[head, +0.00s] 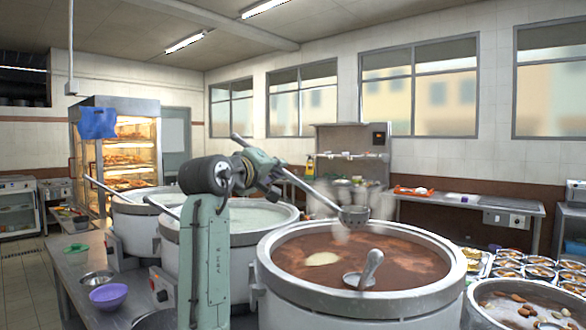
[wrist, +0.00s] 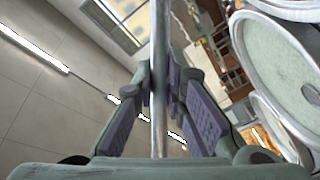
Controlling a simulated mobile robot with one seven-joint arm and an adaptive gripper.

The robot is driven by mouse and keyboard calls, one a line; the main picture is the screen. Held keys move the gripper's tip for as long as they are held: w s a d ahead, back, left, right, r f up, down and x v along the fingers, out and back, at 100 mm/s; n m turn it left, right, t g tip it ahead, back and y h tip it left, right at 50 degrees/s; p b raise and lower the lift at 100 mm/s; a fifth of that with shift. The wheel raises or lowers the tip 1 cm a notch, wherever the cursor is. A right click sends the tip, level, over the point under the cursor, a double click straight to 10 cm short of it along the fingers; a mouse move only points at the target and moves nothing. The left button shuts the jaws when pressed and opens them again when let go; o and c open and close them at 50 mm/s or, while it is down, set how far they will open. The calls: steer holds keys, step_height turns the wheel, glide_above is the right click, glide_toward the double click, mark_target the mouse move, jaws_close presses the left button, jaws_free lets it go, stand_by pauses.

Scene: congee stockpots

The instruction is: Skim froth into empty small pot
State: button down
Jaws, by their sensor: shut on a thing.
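My gripper (head: 274,172) is shut on the long metal handle of a skimmer (head: 354,215). The handle also runs between my purple-padded fingers in the wrist view (wrist: 160,80). The skimmer's bowl hangs above the far rim of a large pot (head: 449,300) of brown liquid, with pale steam around it. A cream froth patch (head: 322,258) floats left of centre in that liquid. A second ladle (head: 368,268) rests in the same pot with its handle up. I cannot make out an empty small pot for certain; one vessel (head: 155,320) is cut off at the bottom edge.
Two more large pots (head: 168,250) with pale contents stand behind and left. A metal bowl (head: 97,278) and a purple bowl (head: 108,295) sit on the left counter.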

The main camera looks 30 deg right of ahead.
steer(key=w+a+n+t+y, duration=0.2)
steer(key=w+a, duration=0.2)
steer(key=a, duration=1.1)
steer(key=w+a+n+t+y, duration=0.15)
steer(key=w+a, duration=0.25)
steer(key=a, duration=1)
steer(key=w+a+n+t+y, duration=0.2)
steer(key=w+a, duration=0.2)
steer(key=a, duration=1.1)
step_height(320, 180, down, 23)
steer(key=b, duration=0.8)
steer(key=shift+f+m+b, duration=0.15)
steer(key=shift+m+b, duration=0.15)
steer(key=shift+m, duration=0.05)
steer(key=shift+s+d+p, duration=0.1)
steer(key=shift+d+p, duration=0.05)
steer(key=shift+p, duration=0.25)
steer(key=n+y+p, duration=0.1)
steer(key=p, duration=0.1)
steer(key=n+g+y+p, duration=0.1)
steer(key=y+p, duration=0.1)
steer(key=shift+s+d+p, duration=0.1)
steer(key=shift+s+p, duration=0.15)
steer(key=shift+p, duration=0.05)
steer(key=shift+n, duration=0.3)
